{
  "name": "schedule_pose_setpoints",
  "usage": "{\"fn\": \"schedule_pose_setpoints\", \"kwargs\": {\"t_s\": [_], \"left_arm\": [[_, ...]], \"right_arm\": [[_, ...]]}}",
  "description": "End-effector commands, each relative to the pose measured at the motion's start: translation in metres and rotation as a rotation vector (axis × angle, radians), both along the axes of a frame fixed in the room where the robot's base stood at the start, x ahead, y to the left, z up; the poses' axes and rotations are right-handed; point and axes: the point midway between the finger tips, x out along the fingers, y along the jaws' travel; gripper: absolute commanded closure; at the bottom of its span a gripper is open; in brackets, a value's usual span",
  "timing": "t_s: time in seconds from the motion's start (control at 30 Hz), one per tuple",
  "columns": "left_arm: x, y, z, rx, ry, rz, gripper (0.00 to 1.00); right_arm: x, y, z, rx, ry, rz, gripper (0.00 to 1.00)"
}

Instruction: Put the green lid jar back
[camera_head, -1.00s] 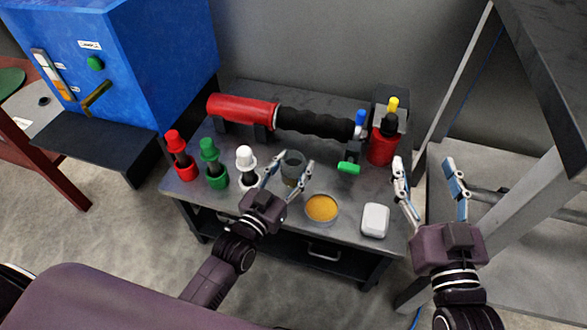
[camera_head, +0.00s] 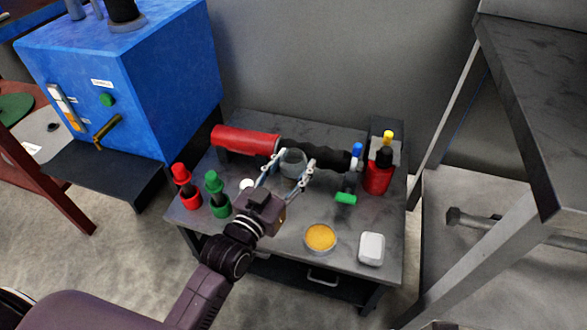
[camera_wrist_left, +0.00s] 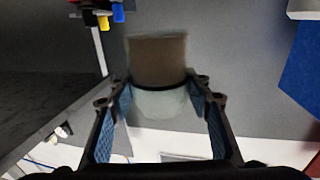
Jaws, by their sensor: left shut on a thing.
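My left gripper (camera_head: 293,172) is shut on a round, translucent grey-green jar (camera_head: 292,161) and holds it over the back middle of the small dark table (camera_head: 270,238). The left wrist view shows the jar (camera_wrist_left: 158,62) between both fingers, with a brownish part, a dark band and a pale clear part. Its lid colour is not clear. A dark bottle with a green cap and base (camera_head: 217,192) stands at the table's left. My right gripper is out of view.
A red-capped bottle (camera_head: 186,190) and a partly hidden white-topped one (camera_head: 246,184) stand nearby. Behind the jar lies a red and black cylinder (camera_head: 245,142). An orange-filled dish (camera_head: 320,237), white box (camera_head: 371,249) and red bottle (camera_head: 378,178) stand right.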

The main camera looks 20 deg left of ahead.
Motion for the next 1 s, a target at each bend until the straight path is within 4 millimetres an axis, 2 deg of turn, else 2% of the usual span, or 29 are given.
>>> {"fn": "schedule_pose_setpoints", "kwargs": {"t_s": [0.03, 0.1, 0.37, 0.47, 0.57, 0.7, 0.9, 1.0], "left_arm": [[0.000, 0.000, 0.015, -0.002, -0.008, 0.001, 0.85], [0.000, 0.000, 0.020, -0.001, -0.006, 0.000, 0.85], [-0.003, 0.001, 0.027, -0.004, -0.003, 0.005, 0.85], [-0.015, 0.003, 0.031, -0.012, -0.004, 0.024, 0.85], [-0.035, 0.010, 0.039, -0.020, -0.006, 0.062, 0.85], [-0.065, 0.028, 0.054, -0.021, -0.008, 0.135, 0.85], [-0.100, 0.056, 0.072, -0.005, -0.001, 0.234, 0.85], [-0.100, 0.056, 0.088, 0.000, -0.005, 0.234, 0.85]], "right_arm": [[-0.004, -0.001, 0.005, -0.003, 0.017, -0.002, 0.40], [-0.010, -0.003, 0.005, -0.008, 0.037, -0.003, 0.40], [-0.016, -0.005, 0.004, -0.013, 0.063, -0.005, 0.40], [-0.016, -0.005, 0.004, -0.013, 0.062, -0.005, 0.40], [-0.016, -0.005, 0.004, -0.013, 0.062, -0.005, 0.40], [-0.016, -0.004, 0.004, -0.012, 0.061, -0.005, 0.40], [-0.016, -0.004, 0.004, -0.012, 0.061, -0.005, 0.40], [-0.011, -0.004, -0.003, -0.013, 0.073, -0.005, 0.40]]}}
